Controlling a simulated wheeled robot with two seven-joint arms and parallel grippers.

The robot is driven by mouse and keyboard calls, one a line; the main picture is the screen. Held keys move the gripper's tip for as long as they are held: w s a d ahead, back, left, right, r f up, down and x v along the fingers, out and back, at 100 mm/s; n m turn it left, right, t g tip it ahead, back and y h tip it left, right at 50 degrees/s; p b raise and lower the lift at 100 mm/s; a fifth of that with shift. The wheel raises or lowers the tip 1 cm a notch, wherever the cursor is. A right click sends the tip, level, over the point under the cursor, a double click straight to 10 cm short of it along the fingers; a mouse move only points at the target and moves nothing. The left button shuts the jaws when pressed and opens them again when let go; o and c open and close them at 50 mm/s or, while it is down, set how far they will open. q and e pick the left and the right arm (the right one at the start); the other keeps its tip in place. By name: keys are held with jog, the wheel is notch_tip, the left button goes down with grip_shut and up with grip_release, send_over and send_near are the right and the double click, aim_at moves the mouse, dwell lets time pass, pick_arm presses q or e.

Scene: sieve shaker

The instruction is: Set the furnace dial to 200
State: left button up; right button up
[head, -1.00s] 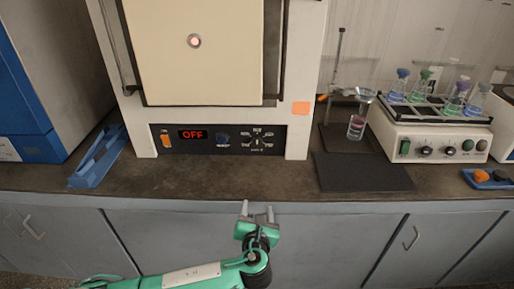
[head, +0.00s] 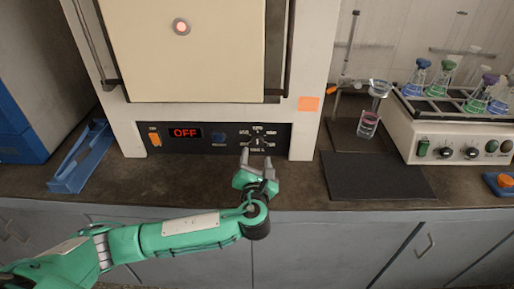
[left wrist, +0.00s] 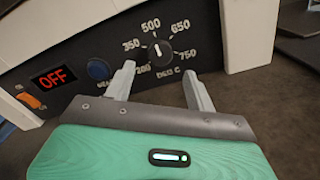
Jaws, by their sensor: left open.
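The furnace (head: 305,60) stands at the back, with a dark control panel along its lower front. Its dial (head: 257,141) sits at the panel's right end, and in the left wrist view the dial (left wrist: 160,53) has marks 200, 350, 500, 650 and 750 around it. Its pointer looks roughly upward, near 500. The display (left wrist: 53,78) reads OFF in red. My left gripper (head: 259,154) is open and empty just in front of the dial; in the left wrist view its fingers (left wrist: 160,80) lie below and either side of the dial, apart from it. My right gripper is not in view.
An orange switch (head: 154,138) and a blue button (head: 219,138) share the panel. A blue holder (head: 80,160) lies at left. At right are a dark mat (head: 375,177), a stand with a small beaker (head: 368,124), and a shaker (head: 455,140) with flasks.

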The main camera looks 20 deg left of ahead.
aim_at(257, 144)
pick_arm(q)
jog(key=x, duration=0.5)
jog(key=shift+w, duration=0.2)
jog(key=c, duration=1)
jog(key=shift+o, duration=0.2)
jog(key=shift+r, duration=0.1)
